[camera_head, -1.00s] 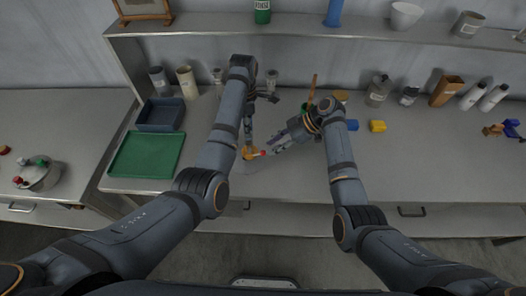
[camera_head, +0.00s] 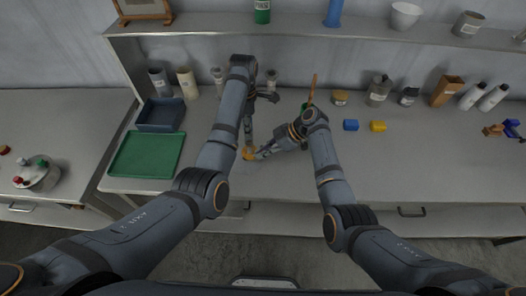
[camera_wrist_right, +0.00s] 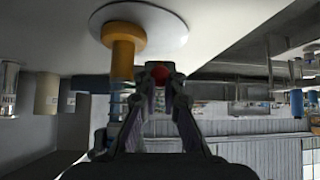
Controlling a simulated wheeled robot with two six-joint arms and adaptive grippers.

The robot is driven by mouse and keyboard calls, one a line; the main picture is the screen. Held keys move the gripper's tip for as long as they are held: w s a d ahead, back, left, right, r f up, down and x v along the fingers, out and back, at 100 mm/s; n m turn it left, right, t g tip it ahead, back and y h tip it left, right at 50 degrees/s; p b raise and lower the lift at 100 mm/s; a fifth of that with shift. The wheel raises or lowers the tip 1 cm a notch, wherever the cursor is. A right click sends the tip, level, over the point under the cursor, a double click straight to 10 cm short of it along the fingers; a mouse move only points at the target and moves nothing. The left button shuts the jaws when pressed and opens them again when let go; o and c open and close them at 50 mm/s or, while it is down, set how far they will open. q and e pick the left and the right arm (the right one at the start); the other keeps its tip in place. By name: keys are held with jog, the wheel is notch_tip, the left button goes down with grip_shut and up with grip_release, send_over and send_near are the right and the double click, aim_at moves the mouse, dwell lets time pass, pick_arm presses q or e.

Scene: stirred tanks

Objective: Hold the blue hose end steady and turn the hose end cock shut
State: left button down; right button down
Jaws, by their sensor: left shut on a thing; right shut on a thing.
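An orange upright fitting (camera_head: 247,155) stands near the bench's front edge. In the right wrist view the orange fitting (camera_wrist_right: 122,58) joins a pale round disc (camera_wrist_right: 165,28). My left gripper (camera_head: 249,145) reaches down from behind, shut at the fitting; its fingers and the blue hose end are too small or covered to make out. My right gripper (camera_head: 260,153) comes in from the right, beside the fitting. In its wrist view the right gripper (camera_wrist_right: 160,76) is shut on a red part, likely the cock's handle (camera_wrist_right: 160,73). The handle's angle cannot be told.
A green tray (camera_head: 146,155) and a dark blue bin (camera_head: 160,115) lie to the left. A blue block (camera_head: 351,125) and a yellow block (camera_head: 378,126) lie to the right. Jars line the back under the shelf (camera_head: 300,33). The bench's right front is clear.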

jog(key=shift+f, duration=0.1)
jog(key=shift+d+f+y, duration=0.2)
jog(key=shift+f+y, duration=0.25)
jog(key=shift+y, duration=0.55)
jog(key=shift+d+f+y, duration=0.1)
jog(key=shift+f+y, duration=0.35)
jog(key=shift+y, duration=0.75)
jog(key=c, duration=1.5)
grip_release()
jog(key=v, duration=1.2)
jog(key=shift+w, duration=0.2)
